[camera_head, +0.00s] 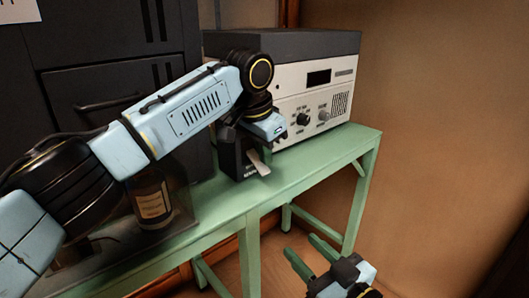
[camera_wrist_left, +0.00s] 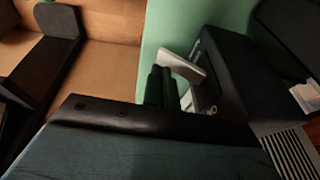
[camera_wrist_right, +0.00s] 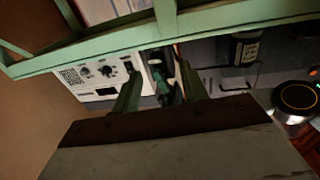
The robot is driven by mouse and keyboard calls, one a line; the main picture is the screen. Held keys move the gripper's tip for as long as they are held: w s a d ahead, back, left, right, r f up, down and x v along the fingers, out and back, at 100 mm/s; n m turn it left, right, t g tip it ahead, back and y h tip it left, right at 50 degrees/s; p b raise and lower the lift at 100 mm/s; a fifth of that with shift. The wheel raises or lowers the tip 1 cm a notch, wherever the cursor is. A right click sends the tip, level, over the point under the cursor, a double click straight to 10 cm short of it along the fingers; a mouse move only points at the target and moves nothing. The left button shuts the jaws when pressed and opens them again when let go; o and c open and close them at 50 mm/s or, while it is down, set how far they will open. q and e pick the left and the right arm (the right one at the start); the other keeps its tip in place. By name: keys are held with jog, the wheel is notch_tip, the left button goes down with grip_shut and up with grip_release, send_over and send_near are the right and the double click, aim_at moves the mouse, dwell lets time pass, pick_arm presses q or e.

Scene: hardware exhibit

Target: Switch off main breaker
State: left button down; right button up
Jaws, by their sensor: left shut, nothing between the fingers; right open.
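The breaker is a black box (camera_head: 234,155) on the green table, in front of the grey and white instrument. Its pale lever (camera_head: 261,166) sticks out at the front and slants downward in the head view. In the left wrist view the black box (camera_wrist_left: 238,75) is right of centre, with the lever (camera_wrist_left: 183,67) beside my left gripper (camera_wrist_left: 161,84). That gripper is shut and empty, its fingertips close to the lever; I cannot tell whether they touch. My right gripper (camera_head: 306,250) is open and empty, low in front of the table; it also shows in the right wrist view (camera_wrist_right: 157,75).
The instrument (camera_head: 315,88) with knobs stands behind the breaker. A dark bottle (camera_head: 152,200) in a clear case stands to the left, before a dark cabinet (camera_head: 115,75). The green table (camera_head: 310,172) is bare at the front right. Floor beside my right gripper is open.

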pick_arm(q)
jog(key=shift+p, duration=1.15)
jog(key=shift+f+p, duration=0.15)
jog(key=shift+p, duration=0.75)
pick_arm(e)
jog(key=s+d+f+m+g+h, duration=0.1)
jog(key=s+d+f+g+h, duration=0.3)
jog(key=s+f, duration=0.3)
jog(key=s+d+f+m+g+h, duration=0.2)
jog(key=s+d+f+g+h, duration=0.2)
jog(key=s, duration=0.6)
notch_tip(320, 180, down, 3)
jog(key=d+g, duration=0.2)
jog(key=g, duration=0.1)
jog(key=shift+s+f+m, duration=0.15)
jog(key=shift+s+m, duration=0.1)
jog(key=shift+m, duration=0.05)
